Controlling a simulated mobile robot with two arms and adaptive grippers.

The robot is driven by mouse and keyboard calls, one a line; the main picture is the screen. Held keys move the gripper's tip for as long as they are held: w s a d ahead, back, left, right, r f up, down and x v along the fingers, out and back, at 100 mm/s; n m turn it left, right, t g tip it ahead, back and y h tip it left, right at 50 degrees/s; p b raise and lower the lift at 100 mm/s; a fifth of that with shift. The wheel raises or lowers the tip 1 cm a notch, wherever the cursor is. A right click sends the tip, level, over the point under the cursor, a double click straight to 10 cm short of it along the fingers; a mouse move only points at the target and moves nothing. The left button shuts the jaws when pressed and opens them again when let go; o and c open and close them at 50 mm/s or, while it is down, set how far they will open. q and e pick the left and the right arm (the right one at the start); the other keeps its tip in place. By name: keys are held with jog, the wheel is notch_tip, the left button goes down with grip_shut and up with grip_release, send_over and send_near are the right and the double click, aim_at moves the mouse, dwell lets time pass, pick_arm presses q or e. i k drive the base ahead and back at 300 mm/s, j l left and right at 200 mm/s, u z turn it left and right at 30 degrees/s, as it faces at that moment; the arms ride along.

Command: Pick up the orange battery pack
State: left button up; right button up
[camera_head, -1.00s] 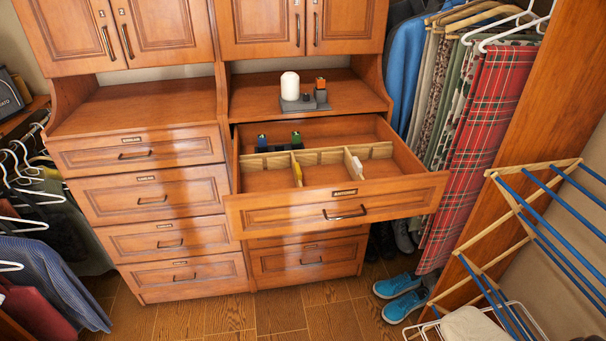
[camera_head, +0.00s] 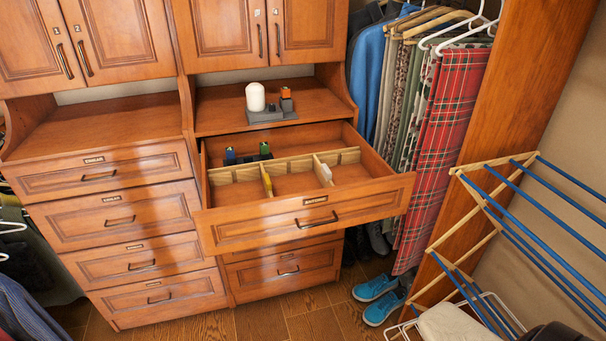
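A small orange-topped block with a dark lower part, which looks like the orange battery pack (camera_head: 285,93), stands on a grey stand (camera_head: 264,116). The stand sits on the wooden counter above the open drawer (camera_head: 310,217). A white rounded object (camera_head: 255,97) stands on the same stand, to the left of the orange block. Neither of my grippers shows in this view.
The open drawer juts out below the counter. Wooden dividers (camera_head: 290,167) split it, and blue (camera_head: 230,156) and green (camera_head: 265,150) items stand in its back. A drying rack (camera_head: 500,230) stands at right. Blue shoes (camera_head: 377,298) lie on the floor.

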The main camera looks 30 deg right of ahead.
aim_at(285, 91)
jog(key=i+j+z, duration=0.25)
jog(key=i+z, duration=0.25)
jog(key=i+j+z, duration=0.3)
jog(key=z, duration=0.15)
jog(key=j, duration=0.1)
